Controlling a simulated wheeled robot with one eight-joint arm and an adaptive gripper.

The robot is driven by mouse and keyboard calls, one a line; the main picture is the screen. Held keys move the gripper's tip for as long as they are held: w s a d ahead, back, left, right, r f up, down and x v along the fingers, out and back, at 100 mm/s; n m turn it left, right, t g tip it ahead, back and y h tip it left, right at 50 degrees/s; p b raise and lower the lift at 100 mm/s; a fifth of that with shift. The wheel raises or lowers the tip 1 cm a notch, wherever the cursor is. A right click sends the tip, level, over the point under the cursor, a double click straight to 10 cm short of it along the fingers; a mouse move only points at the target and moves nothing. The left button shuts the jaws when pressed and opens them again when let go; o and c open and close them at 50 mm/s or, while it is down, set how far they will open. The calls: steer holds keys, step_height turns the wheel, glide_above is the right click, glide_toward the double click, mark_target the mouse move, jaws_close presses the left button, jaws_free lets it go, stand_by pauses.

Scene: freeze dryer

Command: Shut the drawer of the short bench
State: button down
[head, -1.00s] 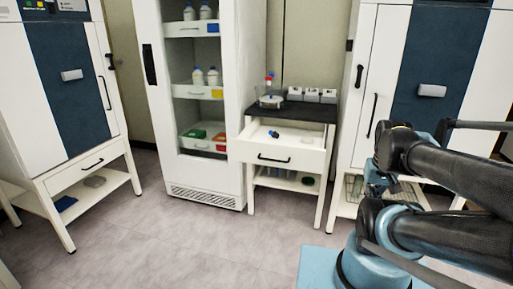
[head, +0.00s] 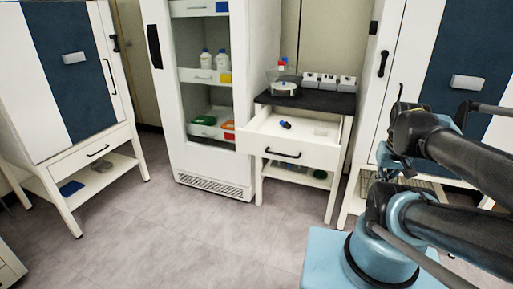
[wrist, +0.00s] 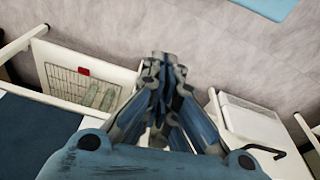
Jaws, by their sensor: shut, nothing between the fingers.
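The short bench (head: 323,101) has a dark top and white legs. Its white drawer (head: 302,154) is pulled out, with a black bar handle (head: 283,154) on the front. A small dark and blue item (head: 285,125) lies inside it. My gripper (wrist: 166,60) is shut and empty in the wrist view, pointing towards the floor. In the head view it is mostly hidden by my arm, to the right of the drawer and apart from it. A white bench part and a dark handle (wrist: 266,149) show at the lower right of the wrist view, probably of this bench.
A glass-fronted fridge (head: 208,160) stands left of the bench. A tall cabinet with a blue panel (head: 455,55) stands to its right, another (head: 75,80) at the far left. A wire basket (wrist: 80,85) sits on a low shelf. Grey floor (head: 190,235) before the bench is clear.

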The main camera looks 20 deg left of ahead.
mark_target(256, 146)
steer(key=w+a+r+n, duration=0.4)
steer(key=w+a+n, duration=0.3)
steer(key=a+n, duration=0.2)
steer(key=w+a+r+n, duration=0.4)
steer(key=w+a+n, duration=0.3)
steer(key=a+n, duration=0.3)
steer(key=s+a+f+n+t, duration=0.1)
steer(key=s+a+n, duration=0.1)
steer(key=a+n, duration=0.9)
steer(key=s+a+f+n+t, duration=0.15)
steer(key=a+n, duration=0.25)
steer(key=a, duration=1.3)
steer(key=x, duration=0.3)
steer(key=w+x, duration=0.1)
steer(key=x, duration=0.7)
steer(key=shift+w+d+r, duration=0.25)
steer(key=shift+w+d, duration=0.1)
steer(key=shift+w, duration=0.75)
steer(key=shift+d, duration=0.15)
